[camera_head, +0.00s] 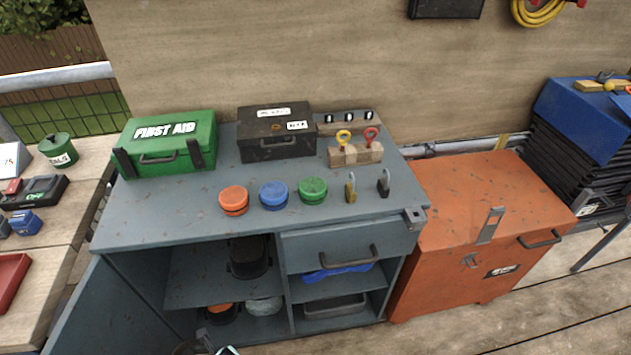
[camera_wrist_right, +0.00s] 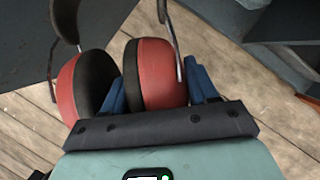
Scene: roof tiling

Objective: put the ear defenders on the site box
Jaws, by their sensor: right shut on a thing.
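The ear defenders (camera_wrist_right: 154,75) have red and black cups and a thin headband. In the right wrist view my right gripper (camera_wrist_right: 158,86) is shut on one cup, with a blue finger on either side of it. The other cup (camera_wrist_right: 84,84) hangs free to the left, and the headband runs out of the top of the picture. Bare planks show below them. The orange site box (camera_head: 487,225) stands right of the grey cabinet in the head view. Its lid is closed and its top is clear apart from the hasp. My left gripper is not in view.
The grey cabinet (camera_head: 160,216) carries a green first aid box (camera_head: 188,150), a black case (camera_head: 275,147), several lidded tubs and padlocks. Its left door (camera_head: 85,310) stands open. Black crates under a blue cover (camera_head: 583,115) stand behind the site box at right.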

